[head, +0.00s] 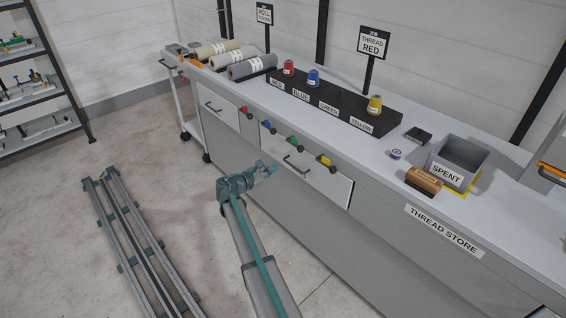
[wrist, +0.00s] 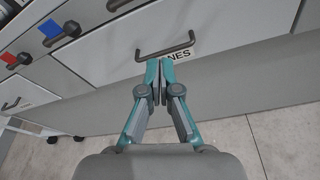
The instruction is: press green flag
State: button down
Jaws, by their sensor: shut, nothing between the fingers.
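The green flag (head: 293,140) sticks out on a small dark lever from the front edge of the counter, between the blue flag (head: 266,125) and the yellow flag (head: 326,159). My gripper (head: 271,169) is in front of the drawer fronts, lower than the green flag and apart from it. In the wrist view my gripper (wrist: 160,64) has its fingers together with nothing between them, pointing at the drawer handle (wrist: 166,47).
The red flag (head: 246,111) is farther left along the same edge. The drawer handle (head: 296,165) juts out below the green flag. Thread spools stand on a black labelled rack (head: 330,108) above. Rails (head: 130,235) lie on the floor at left. The floor between is clear.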

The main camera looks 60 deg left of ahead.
aim_at(296, 142)
jog(key=w+a+r+p, duration=0.1)
jog(key=w+p, duration=0.3)
jog(key=w, duration=0.7)
jog(key=shift+a, duration=0.85)
jog(key=shift+r, duration=0.1)
